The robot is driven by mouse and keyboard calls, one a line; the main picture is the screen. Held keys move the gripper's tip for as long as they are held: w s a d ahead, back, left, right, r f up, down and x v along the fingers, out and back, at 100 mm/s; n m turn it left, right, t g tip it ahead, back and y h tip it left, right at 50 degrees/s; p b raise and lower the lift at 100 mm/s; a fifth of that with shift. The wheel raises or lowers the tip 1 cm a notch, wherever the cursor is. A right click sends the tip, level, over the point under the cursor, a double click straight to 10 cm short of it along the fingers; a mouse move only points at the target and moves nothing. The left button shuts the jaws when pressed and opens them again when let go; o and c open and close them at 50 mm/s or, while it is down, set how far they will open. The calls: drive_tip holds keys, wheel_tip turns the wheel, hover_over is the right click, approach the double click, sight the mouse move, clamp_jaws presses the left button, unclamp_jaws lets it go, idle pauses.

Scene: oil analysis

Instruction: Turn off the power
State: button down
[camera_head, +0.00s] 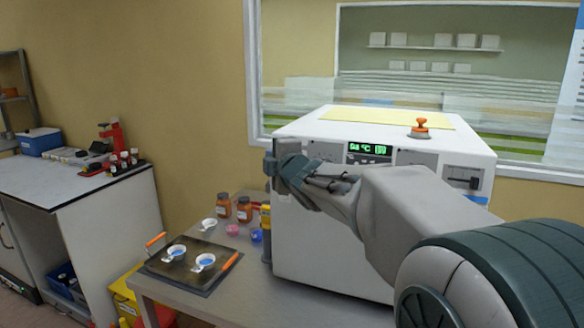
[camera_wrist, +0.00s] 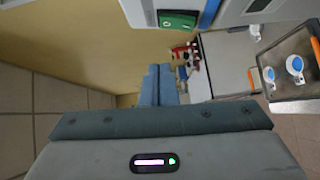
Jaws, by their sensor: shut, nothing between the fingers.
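A white machine (camera_head: 330,235) stands on the grey table. Its front has a lit green display (camera_head: 369,149) and a dark slot-like control (camera_head: 464,178) at the right. An orange knob (camera_head: 420,127) stands on its top. My gripper (camera_head: 273,168) is in front of the machine's upper left edge and hides part of it. In the wrist view my gripper's fingers (camera_wrist: 159,84) are together and empty. A green panel in a grey frame (camera_wrist: 178,22) shows above the fingers, apart from them; I cannot tell whether it is a switch. No power marking is readable.
A dark tray (camera_head: 190,280) with orange handles and white cups lies left of the machine. Small brown bottles (camera_head: 244,209) stand behind it. A white cabinet (camera_head: 100,215) is at the left, with a red device (camera_head: 113,135) on it. A window is behind the machine.

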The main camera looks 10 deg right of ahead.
drive_tip(key=s+d+r, duration=0.2)
drive_tip(key=s, duration=0.7)
drive_tip(key=shift+p, duration=0.35)
drive_tip(key=s+d+f+m+g+h, duration=0.2)
drive_tip(key=s+f+m+g, duration=0.15)
drive_tip(key=f+m, duration=0.3)
drive_tip(key=s+d+f+m+g+h, duration=0.25)
drive_tip(key=s+f+m, duration=0.2)
drive_tip(key=f, duration=0.35)
drive_tip(key=s+a+f+m+g, duration=0.2)
drive_tip(key=s+f+m+g, duration=0.2)
drive_tip(key=s+f, duration=0.2)
drive_tip(key=s+a+f+m+g+y, duration=0.1)
drive_tip(key=s+a+f+m+g, duration=0.2)
drive_tip(key=s+f, duration=0.3)
drive_tip(key=s+m+g, duration=0.1)
drive_tip(key=s, duration=0.3)
drive_tip(key=shift+a, duration=0.2)
drive_tip(key=shift+w+d+y, duration=0.1)
drive_tip(key=shift+y, duration=0.15)
